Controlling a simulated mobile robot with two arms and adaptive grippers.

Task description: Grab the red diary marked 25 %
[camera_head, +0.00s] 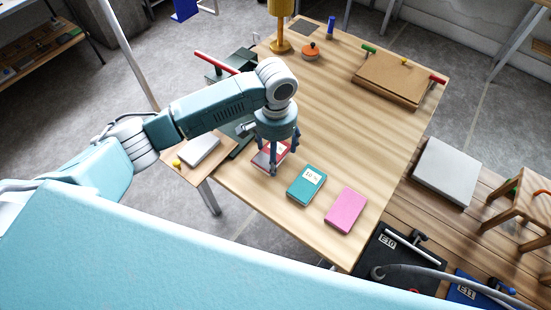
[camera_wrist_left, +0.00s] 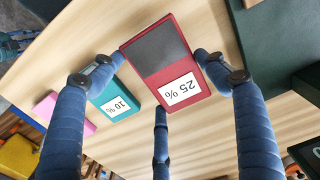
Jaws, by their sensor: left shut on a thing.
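The red diary (camera_head: 262,159) lies at the near left part of the wooden table, partly hidden by my left gripper (camera_head: 279,160) in the head view. In the left wrist view the red diary (camera_wrist_left: 160,45) shows a dark grey patch and a white label reading 25 %, upside down. My left gripper (camera_wrist_left: 159,62) has its blue fingers around it, one at each side and a third at the label end, and is shut on it. Whether the diary is lifted off the table is hard to tell. My right gripper is not in view.
A teal diary (camera_head: 300,193) marked 10 % and a pink diary (camera_head: 346,210) lie to the right on the table (camera_head: 335,125). A brown board (camera_head: 392,78), an orange pot (camera_head: 310,52) and a yellow lamp (camera_head: 281,8) are farther back. The table's middle is clear.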

